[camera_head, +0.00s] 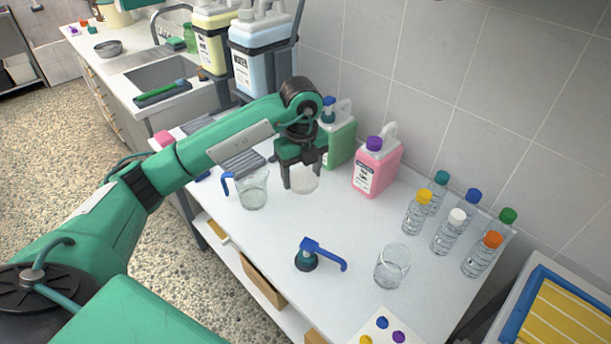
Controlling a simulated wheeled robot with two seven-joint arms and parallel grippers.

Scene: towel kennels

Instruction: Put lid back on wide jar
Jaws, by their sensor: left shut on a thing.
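My left gripper (303,182) points down over the back middle of the white table, with its fingers shut on a clear container (304,181). This container is see-through and partly hidden by the fingers; I cannot tell whether it is the wide jar, or whether it touches the table. A clear open glass vessel (392,266) stands at the front right of the table. A clear jug with a blue handle (253,190) stands just left of my gripper. I cannot make out a separate lid. My right gripper is not in view.
A dark-based piece with a blue spout (320,254) lies mid-table. A pink canister (376,168) and a green canister (340,140) stand behind my gripper. Several capped bottles (447,233) stand at the right.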

